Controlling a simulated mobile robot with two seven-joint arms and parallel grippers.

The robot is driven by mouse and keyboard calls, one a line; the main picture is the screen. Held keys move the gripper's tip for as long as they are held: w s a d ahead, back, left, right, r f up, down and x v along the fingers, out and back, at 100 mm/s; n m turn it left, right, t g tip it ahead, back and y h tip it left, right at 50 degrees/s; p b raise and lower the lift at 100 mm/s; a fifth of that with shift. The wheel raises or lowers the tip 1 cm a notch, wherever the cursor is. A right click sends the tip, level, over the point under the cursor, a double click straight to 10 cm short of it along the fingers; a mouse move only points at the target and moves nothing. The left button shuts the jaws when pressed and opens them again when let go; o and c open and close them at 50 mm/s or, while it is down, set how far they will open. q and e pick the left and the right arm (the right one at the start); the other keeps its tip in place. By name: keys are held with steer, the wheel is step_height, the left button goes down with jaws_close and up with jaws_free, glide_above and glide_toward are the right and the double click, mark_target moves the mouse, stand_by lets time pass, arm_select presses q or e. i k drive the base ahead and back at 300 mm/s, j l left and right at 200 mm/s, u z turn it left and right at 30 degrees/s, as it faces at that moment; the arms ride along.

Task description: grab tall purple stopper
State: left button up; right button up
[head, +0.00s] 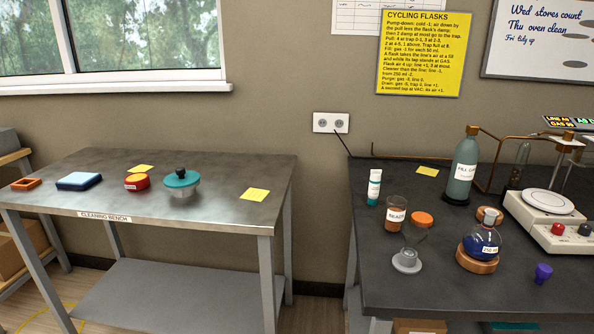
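A small purple stopper (543,273) stands on the dark bench (400,285) at the right, near its front edge. It is wider at the top and narrows downward. It is right of the round flask with blue liquid (482,243), which sits on a wooden ring (477,259), and apart from it. No other purple stopper shows. Neither of my grippers is in view.
A balance (545,213) stands behind the stopper. A grey-green bottle (461,172), a beaker (396,216), a white tube (374,188) and a grey dish (407,261) are on the same bench. A gap separates it from the cleaning bench (225,210). Bench space left of the stopper is clear.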

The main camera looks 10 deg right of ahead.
mark_target(543, 272)
steer(key=z, duration=1.65)
steer(key=i+l+z, duration=0.25)
steer(key=l, duration=0.25)
